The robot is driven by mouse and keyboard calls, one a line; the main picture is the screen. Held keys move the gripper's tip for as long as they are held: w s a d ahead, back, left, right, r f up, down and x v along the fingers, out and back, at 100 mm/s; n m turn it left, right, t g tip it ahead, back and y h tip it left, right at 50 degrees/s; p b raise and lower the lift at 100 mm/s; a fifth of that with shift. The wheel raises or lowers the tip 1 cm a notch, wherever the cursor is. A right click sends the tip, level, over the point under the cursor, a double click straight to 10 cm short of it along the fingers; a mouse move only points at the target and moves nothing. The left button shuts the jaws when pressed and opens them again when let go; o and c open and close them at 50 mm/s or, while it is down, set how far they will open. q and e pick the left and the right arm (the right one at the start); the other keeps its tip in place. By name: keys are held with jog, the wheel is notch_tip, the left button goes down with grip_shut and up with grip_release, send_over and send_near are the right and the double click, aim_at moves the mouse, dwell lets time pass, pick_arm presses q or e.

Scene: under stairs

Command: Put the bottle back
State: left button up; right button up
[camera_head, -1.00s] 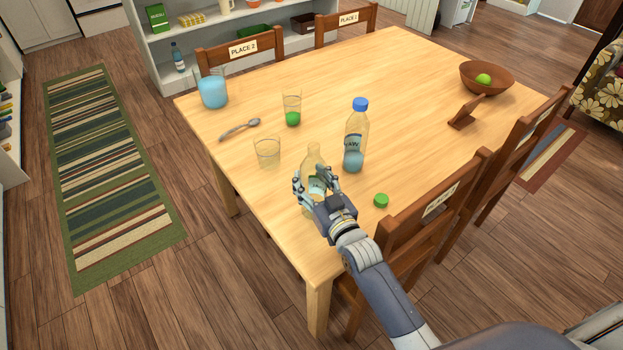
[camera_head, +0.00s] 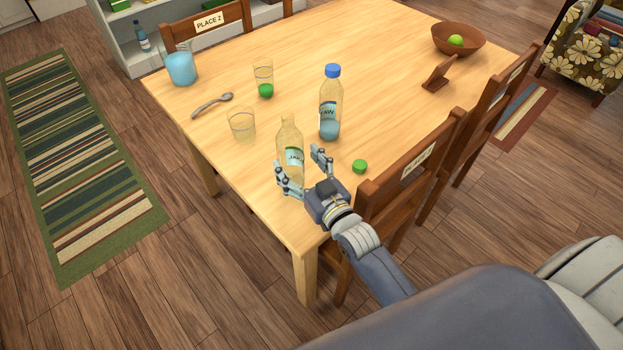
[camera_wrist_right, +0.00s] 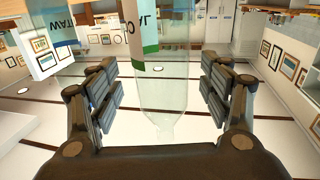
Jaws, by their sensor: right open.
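An uncapped clear bottle (camera_head: 289,143) with a pale label stands upright near the table's front corner. My right gripper (camera_head: 298,164) is open just in front of it, with its fingers spread at the bottle's near side. In the right wrist view the clear bottle (camera_wrist_right: 167,90) shows between the open fingers (camera_wrist_right: 161,75). A second bottle (camera_head: 330,105) with a blue cap and some blue liquid stands upright behind and to the right. A loose green cap (camera_head: 360,166) lies on the table to the right of my gripper. My left gripper is not in view.
The wooden table (camera_head: 375,75) holds an empty glass (camera_head: 242,125), a glass with green liquid (camera_head: 264,78), a spoon (camera_head: 212,105), a blue jug (camera_head: 181,68) and a bowl (camera_head: 458,40). Chairs (camera_head: 415,165) stand along the right side. A shelf (camera_head: 125,32) holds another small bottle (camera_head: 142,37).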

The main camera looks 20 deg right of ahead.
jog(key=s+d, duration=0.1)
jog(key=s, duration=0.5)
jog(key=shift+s, duration=0.35)
